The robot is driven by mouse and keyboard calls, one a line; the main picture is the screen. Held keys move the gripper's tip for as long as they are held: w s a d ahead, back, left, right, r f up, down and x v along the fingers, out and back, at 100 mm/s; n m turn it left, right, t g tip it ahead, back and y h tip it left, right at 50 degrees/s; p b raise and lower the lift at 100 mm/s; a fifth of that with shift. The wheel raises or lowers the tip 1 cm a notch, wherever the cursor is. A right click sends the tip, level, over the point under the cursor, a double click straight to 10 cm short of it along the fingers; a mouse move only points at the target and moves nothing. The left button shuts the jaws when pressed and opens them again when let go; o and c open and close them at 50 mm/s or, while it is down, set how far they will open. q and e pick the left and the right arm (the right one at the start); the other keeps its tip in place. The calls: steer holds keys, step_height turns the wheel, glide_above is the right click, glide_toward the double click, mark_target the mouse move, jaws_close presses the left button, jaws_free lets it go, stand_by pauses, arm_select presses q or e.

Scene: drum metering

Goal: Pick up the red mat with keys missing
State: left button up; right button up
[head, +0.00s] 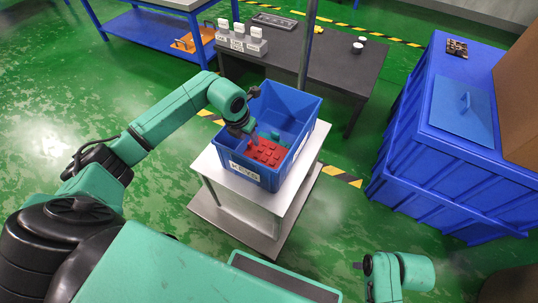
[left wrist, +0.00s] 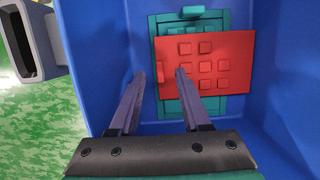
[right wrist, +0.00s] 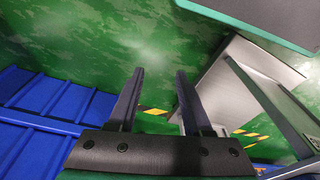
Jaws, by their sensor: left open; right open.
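The red mat (head: 266,152) with raised square keys lies inside the blue bin (head: 308,113) on the small cart. In the left wrist view the red mat (left wrist: 205,65) rests across a teal piece (left wrist: 207,23), with some bare spots among its keys. My left gripper (left wrist: 158,75) is open above the bin. One finger reaches over the mat's left part and the other is left of it; I cannot tell whether they touch it. My right gripper (right wrist: 160,75) is open and empty, away from the bin, over the floor.
The bin stands on a pale cart (head: 205,165). A dark table (head: 335,62) with white-topped items is behind it. A large blue container (head: 430,150) stands at the right.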

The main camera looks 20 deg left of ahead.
arm_select(q)
steer(key=shift+x, duration=0.9)
steer(key=shift+r, duration=0.1)
jaws_close()
stand_by(0.5)
